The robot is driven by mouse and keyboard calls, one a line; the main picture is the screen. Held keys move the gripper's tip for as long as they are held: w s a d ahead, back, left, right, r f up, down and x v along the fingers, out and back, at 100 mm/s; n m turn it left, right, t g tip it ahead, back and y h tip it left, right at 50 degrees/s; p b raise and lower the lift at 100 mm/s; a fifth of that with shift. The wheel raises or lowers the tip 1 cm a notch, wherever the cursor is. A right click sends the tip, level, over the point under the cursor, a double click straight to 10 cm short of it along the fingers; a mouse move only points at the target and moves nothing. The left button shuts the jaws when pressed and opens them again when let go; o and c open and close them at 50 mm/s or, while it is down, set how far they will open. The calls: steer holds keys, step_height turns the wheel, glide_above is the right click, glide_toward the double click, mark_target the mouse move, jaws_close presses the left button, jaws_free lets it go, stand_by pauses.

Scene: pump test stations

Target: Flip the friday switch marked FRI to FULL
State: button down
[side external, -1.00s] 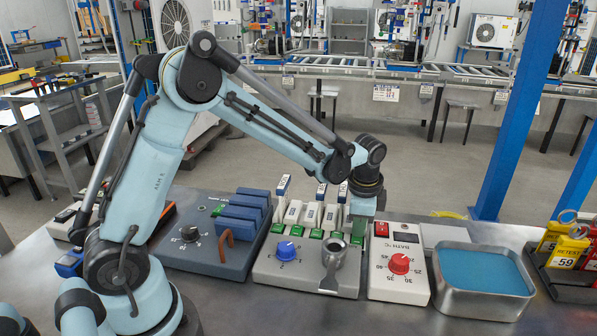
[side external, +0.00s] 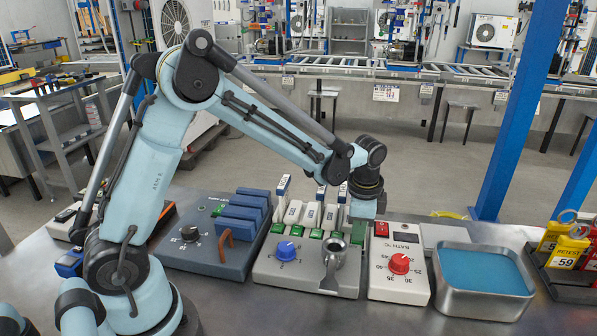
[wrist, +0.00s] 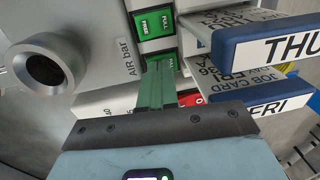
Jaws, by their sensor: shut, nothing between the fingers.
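The grey switch box (side external: 262,277) carries a row of green rocker switches with upright cards behind them. In the wrist view, the FRI card (wrist: 262,108) is at the right, below the THU card (wrist: 285,45). In the side view, my gripper (side external: 359,226) is at the row's right end.
The blue knob (side external: 286,251) and round metal AIR bar fitting (side external: 334,250) stand in front of the switches. A box with a red knob (side external: 400,263) is close on the right, then a tray of blue liquid (side external: 484,270). A blue-switch box (side external: 190,253) is left.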

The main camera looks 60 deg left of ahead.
step_height(320, 180, up, 14)
steer(key=w+a, duration=0.1)
steer(key=shift+w+a, duration=0.15)
steer(key=shift+w, duration=0.05)
stand_by(0.5)
steer(key=shift+s, duration=0.1)
steer(key=s+f+n+t, duration=0.3)
steer(key=s+n+t, duration=0.3)
steer(key=s, duration=1)
steer(key=n, duration=0.3)
steer(key=shift+d+f+t+h, duration=0.15)
steer(key=shift+d+t+h, duration=0.15)
steer(key=shift+h, duration=0.1)
